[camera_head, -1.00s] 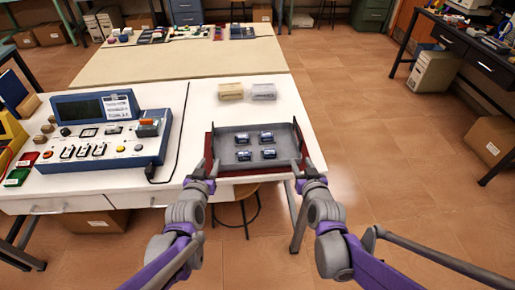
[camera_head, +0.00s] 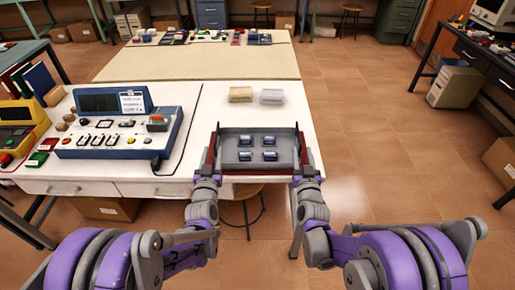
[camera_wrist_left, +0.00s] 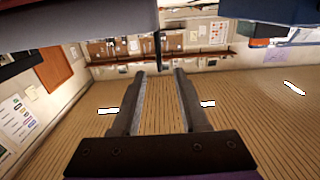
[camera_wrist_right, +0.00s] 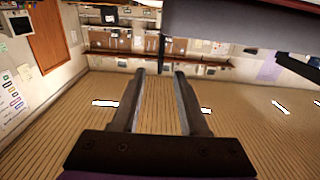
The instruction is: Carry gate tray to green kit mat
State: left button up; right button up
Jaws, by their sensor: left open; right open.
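The gate tray (camera_head: 230,163) is a shallow grey tray with dark red side pieces, at the near right corner of the white table. It holds several small blue-and-silver parts (camera_head: 270,156). My left gripper (camera_head: 207,174) is at the tray's near left corner and my right gripper (camera_head: 307,174) at its near right corner. Both are open; their parted fingers show in the left wrist view (camera_wrist_left: 160,85) and the right wrist view (camera_wrist_right: 159,85). I cannot tell whether either touches the tray or whether the tray rests on the table. I cannot make out a green kit mat.
A blue control console (camera_head: 125,120) stands left of the tray on the white table (camera_head: 210,105). A beige block (camera_head: 240,94) and a pale block (camera_head: 272,97) lie behind the tray. A stool (camera_head: 241,192) is under the table. Open floor (camera_head: 390,150) lies to the right.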

aim_at(216, 133)
pick_arm(q)
jog(key=w, duration=1)
pick_arm(e)
jog(key=w, duration=1)
jog(key=shift+w, duration=0.1)
pick_arm(q)
grip_shut()
pick_arm(e)
grip_shut()
